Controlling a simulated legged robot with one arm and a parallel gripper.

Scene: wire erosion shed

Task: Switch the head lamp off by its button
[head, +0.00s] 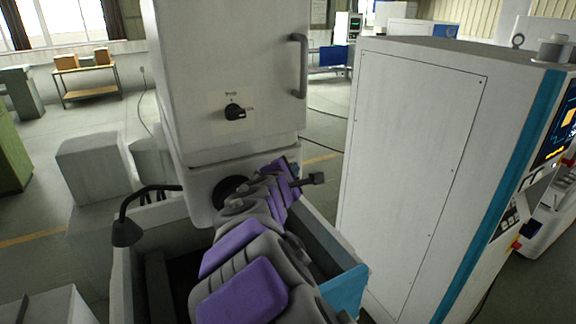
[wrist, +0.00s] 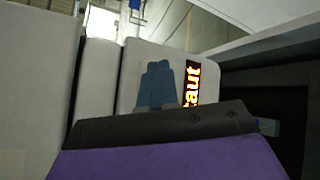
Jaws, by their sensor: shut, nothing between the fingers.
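A dark gooseneck lamp (head: 127,232) curves out from the left of the white machine head and points down into the tank. Its shade hides whether it is lit. A black rotary knob (head: 235,112) sits on a small plate on the head's front; the plate's lettering is too small to read. I cannot make out a lamp button in either view. My arm reaches over the tank to the lower part of the head. My gripper (wrist: 158,68) is shut and empty in the wrist view, with pale machine surfaces behind it. In the head view its fingertips cannot be made out.
The open tank (head: 324,246) lies below my arm, with raised walls. A tall white cabinet (head: 410,150) with a teal edge stands close on the right. The head's door has a grey handle (head: 299,66). A glowing sign (wrist: 192,84) shows beside my fingers.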

